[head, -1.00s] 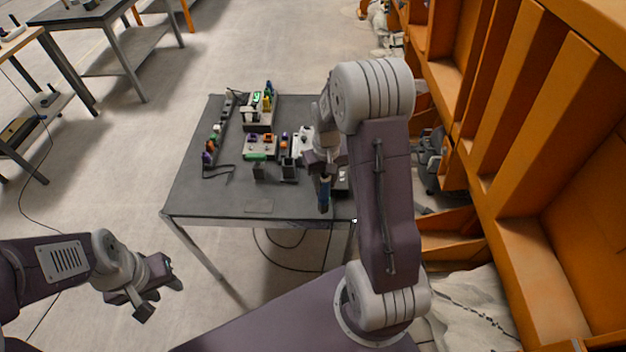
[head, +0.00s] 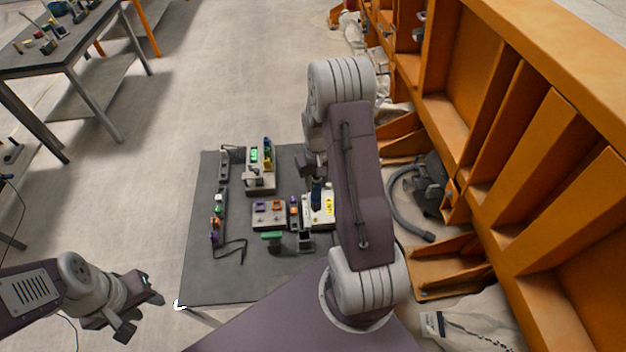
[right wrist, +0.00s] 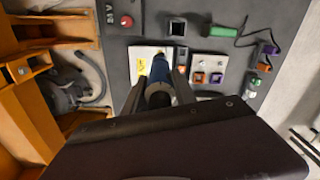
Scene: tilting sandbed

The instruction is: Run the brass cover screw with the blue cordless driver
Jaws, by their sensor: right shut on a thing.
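My right gripper (right wrist: 162,88) is shut on the blue cordless driver (right wrist: 160,68), which it holds over a white panel with a yellow label (right wrist: 141,68). In the head view the driver (head: 317,193) hangs below my right wrist at the panel's left part; the panel (head: 329,208) is partly behind my arm. I cannot tell whether the driver's tip touches the panel. The brass cover screw cannot be made out. My left gripper (head: 142,309) is open and empty, out beside the near left corner of the dark table (head: 210,280).
Left of the panel stand a block with purple and orange parts (head: 268,213), a unit with a green display (head: 259,172) and a power strip (head: 222,190). An orange steel frame (head: 500,130) borders the right side.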

